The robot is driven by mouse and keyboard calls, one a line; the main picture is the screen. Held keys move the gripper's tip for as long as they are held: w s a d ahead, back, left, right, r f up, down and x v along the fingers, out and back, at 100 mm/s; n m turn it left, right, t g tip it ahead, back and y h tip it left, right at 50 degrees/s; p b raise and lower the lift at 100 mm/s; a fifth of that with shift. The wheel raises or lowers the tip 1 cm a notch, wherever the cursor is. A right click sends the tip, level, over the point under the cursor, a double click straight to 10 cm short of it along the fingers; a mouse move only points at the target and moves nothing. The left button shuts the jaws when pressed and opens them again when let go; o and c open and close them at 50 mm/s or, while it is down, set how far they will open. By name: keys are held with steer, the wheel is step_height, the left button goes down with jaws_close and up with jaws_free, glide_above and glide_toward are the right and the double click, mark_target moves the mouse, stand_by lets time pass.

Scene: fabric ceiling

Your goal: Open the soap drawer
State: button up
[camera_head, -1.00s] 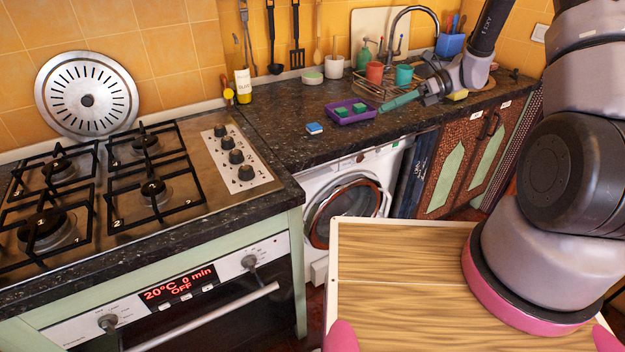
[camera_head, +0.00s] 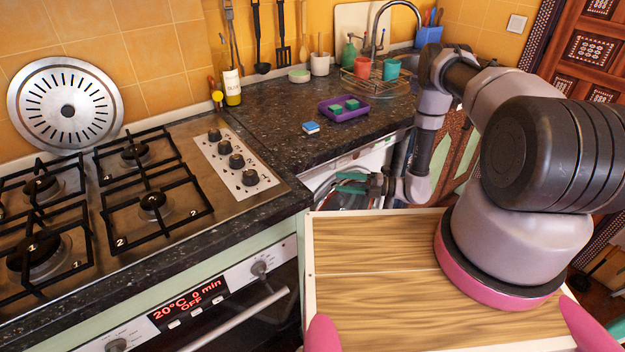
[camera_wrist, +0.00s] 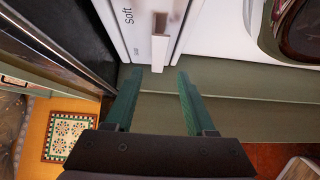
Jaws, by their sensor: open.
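The white washing machine (camera_head: 377,159) stands under the dark counter, mostly hidden behind my arm in the head view. In the wrist view, a white panel (camera_wrist: 125,35) lettered "Soft" appears to be the soap drawer's front. A pale, upright handle-like piece (camera_wrist: 160,50) sits on it, beside a recess. My gripper (camera_head: 345,182) is open in front of the washing machine, below the counter edge. In the wrist view its green fingers (camera_wrist: 159,73) point at the panel, with the handle-like piece between and just ahead of the tips. I see no clear contact.
The round washing machine door (camera_wrist: 300,30) is at the upper right of the wrist view. A dark front (camera_wrist: 60,40) lies close on the left. The stove (camera_head: 150,190) and oven stand left. A purple tray (camera_head: 345,108) and blue sponge (camera_head: 311,127) lie on the counter.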

mark_target(316, 181)
steer(key=a, duration=0.3)
steer(key=w+a, duration=0.1)
steer(key=a, duration=0.5)
steer(key=shift+w, duration=0.35)
jaws_close()
steer(key=shift+s+d+f, duration=0.15)
steer(key=shift+s, duration=0.05)
stand_by(0.7)
